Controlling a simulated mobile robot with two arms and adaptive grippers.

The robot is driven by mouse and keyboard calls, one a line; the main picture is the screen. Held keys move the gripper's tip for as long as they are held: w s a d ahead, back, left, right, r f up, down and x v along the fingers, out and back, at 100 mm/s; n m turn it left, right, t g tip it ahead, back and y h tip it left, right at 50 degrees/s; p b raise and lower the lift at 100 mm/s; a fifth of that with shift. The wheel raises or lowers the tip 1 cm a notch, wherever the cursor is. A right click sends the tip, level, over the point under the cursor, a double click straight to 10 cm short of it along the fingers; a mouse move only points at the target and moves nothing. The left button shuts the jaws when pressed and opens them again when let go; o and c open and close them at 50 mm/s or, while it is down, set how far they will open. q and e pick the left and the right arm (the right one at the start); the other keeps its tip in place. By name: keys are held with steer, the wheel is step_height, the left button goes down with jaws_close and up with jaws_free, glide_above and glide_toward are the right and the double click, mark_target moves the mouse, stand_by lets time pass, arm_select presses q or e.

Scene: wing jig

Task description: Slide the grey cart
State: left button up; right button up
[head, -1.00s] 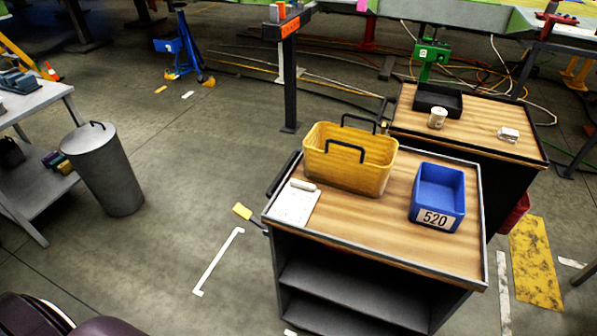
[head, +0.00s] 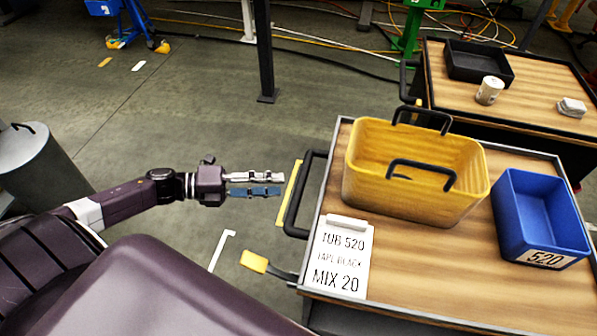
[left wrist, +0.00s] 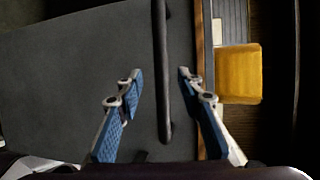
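The grey cart (head: 430,268), with a wood top and grey rim, stands right of centre in the head view. Its black loop handle (head: 292,208) sticks out from its left side. My left gripper (head: 281,184) points right at this handle, with its fingertips just short of it or level with it. In the left wrist view, its two blue-padded fingers (left wrist: 159,76) are wide apart. The dark handle bar (left wrist: 162,50) runs between them there, with gaps on both sides. My right gripper is not in view.
On the cart are a yellow tub (head: 385,192), a blue bin (head: 530,222) and a label card (head: 340,262). A yellow-tipped lever (head: 254,262) juts out below the handle. A second cart (head: 535,95) stands close behind.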

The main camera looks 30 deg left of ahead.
mark_target(300, 185)
arm_select(q)
steer(key=p+x, duration=0.1)
steer(key=x, duration=0.6)
steer(key=shift+w+d, duration=0.1)
steer(key=shift+d, duration=0.25)
jaws_close()
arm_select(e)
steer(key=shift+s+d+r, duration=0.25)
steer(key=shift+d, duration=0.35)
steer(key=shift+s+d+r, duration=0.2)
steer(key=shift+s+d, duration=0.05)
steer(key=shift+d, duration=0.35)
